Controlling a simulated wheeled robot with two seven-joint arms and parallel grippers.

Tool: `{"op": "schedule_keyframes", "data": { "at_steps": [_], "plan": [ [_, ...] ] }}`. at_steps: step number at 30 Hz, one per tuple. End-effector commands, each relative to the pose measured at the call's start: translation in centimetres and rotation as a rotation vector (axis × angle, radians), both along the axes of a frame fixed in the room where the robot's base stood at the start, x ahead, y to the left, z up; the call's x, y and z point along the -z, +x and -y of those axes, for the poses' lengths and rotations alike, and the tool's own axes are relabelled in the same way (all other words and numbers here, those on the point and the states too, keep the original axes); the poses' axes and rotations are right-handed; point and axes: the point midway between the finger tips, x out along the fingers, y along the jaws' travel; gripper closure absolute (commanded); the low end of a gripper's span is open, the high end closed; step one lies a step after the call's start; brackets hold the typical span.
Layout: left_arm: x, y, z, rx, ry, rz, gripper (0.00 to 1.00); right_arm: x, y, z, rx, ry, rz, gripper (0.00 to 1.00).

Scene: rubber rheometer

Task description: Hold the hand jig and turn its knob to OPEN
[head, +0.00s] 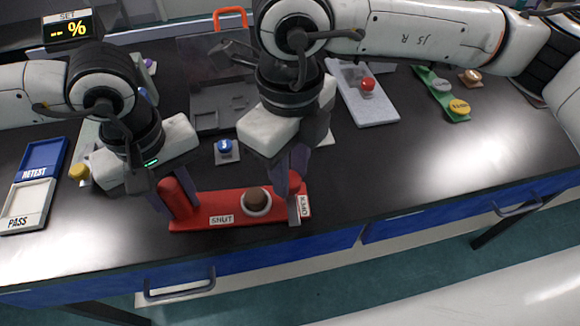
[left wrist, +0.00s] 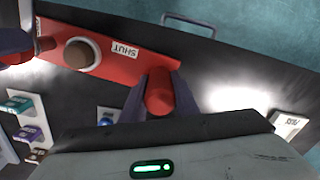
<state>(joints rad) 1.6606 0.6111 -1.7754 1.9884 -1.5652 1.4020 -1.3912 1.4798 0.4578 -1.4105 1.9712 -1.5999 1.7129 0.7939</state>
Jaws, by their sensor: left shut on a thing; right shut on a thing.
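The red hand jig (head: 235,222) lies near the table's front edge, with a SHUT label (head: 222,219) near its middle and an OPEN label (head: 304,206) at its right end. A brown round piece (head: 257,197) sits in a white ring on it. My left gripper (head: 172,203) is shut on the upright red post at the jig's left end; the left wrist view shows the post (left wrist: 159,92) between the fingers. My right gripper (head: 290,185) is shut on a red part, apparently the knob, at the right end, mostly hidden by the fingers. A grey bar beside OPEN is partly hidden.
A blue RETEST tray (head: 61,143) and a white PASS tray (head: 48,183) lie at left. A blue-topped piece (head: 225,147) stands behind the jig. A pale tray with a red ball (head: 367,84) is at back right. The table right of the jig is clear.

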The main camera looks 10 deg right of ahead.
Motion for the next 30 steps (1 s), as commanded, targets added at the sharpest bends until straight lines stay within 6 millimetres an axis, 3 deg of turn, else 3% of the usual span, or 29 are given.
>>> {"op": "schedule_keyframes", "data": {
  "at_steps": [1, 4, 16, 30],
  "plan": [
    [0.0, 0.0, 0.0, 0.0, -0.001, 0.001, 1.0, 0.0, 0.0, -0.1, -0.003, 0.001, 0.0, 0.7],
    [0.0, 0.0, 0.0, 0.0, -0.001, 0.001, 1.0, 0.0, 0.0, -0.1, -0.002, 0.001, 0.0, 0.54],
    [0.0, 0.0, 0.0, 0.0, -0.001, 0.0, 1.0, -0.8, 0.0, -0.1, 0.0, 0.002, 0.001, 0.54],
    [0.0, 0.0, 0.0, 0.0, -0.001, 0.0, 1.0, -9.9, 0.0, -0.1, -0.001, 0.002, 0.002, 0.54]
  ]
}}
